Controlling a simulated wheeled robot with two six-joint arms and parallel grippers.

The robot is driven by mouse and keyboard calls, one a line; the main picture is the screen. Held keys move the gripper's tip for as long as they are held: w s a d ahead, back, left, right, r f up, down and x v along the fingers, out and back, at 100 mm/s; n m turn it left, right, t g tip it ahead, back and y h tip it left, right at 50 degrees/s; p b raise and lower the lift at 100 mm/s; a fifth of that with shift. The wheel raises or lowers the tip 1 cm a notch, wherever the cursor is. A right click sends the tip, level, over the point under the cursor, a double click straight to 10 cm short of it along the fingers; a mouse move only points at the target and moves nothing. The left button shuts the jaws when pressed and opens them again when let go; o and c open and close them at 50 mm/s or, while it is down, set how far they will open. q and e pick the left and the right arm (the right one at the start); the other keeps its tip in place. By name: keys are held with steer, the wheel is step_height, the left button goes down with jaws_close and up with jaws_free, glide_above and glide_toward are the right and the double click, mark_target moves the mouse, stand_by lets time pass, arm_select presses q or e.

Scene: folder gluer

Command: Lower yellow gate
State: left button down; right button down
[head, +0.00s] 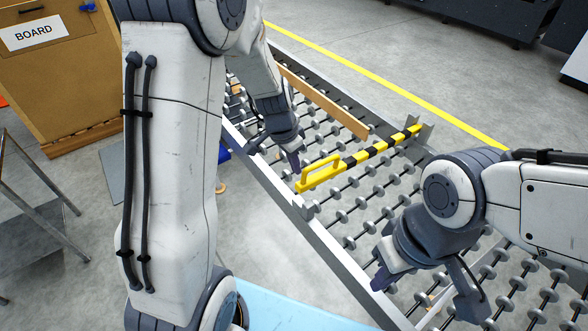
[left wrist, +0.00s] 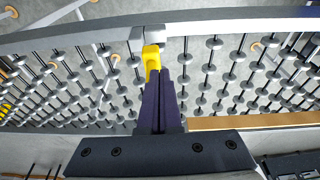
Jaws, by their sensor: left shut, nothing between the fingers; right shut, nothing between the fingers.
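The yellow gate (head: 366,154) is a black-and-yellow striped bar that spans the roller conveyor, with a raised yellow handle (head: 321,166) near its left end. It looks roughly level, its left end close to the near rail; I cannot tell whether it rests on anything there. My left gripper (head: 296,164) is shut and empty, fingers pointing down just left of the handle. In the left wrist view the shut fingertips (left wrist: 161,72) are right by a yellow end of the gate (left wrist: 152,57); contact is unclear.
The roller conveyor (head: 345,218) runs diagonally, with metal side rails. A brown guide strip (head: 322,102) lies along it behind the gate. A cardboard box marked BOARD (head: 62,92) stands at the upper left, and a metal stand (head: 38,222) at the left edge.

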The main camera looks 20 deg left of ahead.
arm_select(q)
steer(key=shift+s+a+f, duration=0.1)
steer(key=shift+s+f, duration=0.05)
steer(key=shift+f, duration=1.2)
